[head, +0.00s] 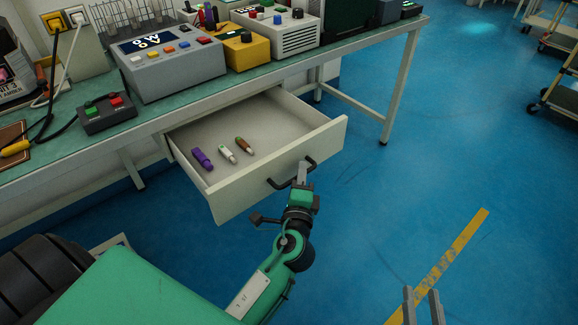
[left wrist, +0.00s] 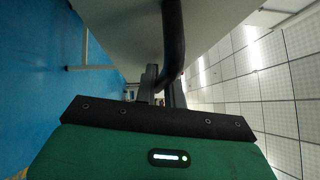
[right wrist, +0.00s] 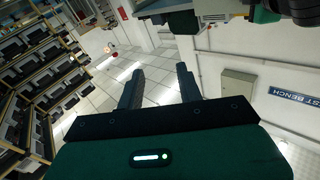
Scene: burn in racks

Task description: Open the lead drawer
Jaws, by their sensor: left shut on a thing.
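The lead drawer (head: 235,199) under the bench is pulled well out, and its inside shows. In it lie a purple lead (head: 201,158), a white and green one (head: 227,154) and a brown one (head: 244,146). My left gripper (head: 302,172) is shut on the dark bar handle (head: 278,184) at the drawer front. The left wrist view shows the handle (left wrist: 174,45) between the fingers (left wrist: 162,86). My right gripper (head: 424,294) is at the lower right in the head view, away from the drawer. The right wrist view shows its fingers (right wrist: 160,90) apart and empty.
The bench top (head: 262,75) carries a grey instrument (head: 172,68), a yellow box (head: 245,50) and a small box with green and red buttons (head: 106,113). A bench leg (head: 400,85) stands right of the drawer. The blue floor to the right is clear, with carts (head: 558,90) far off.

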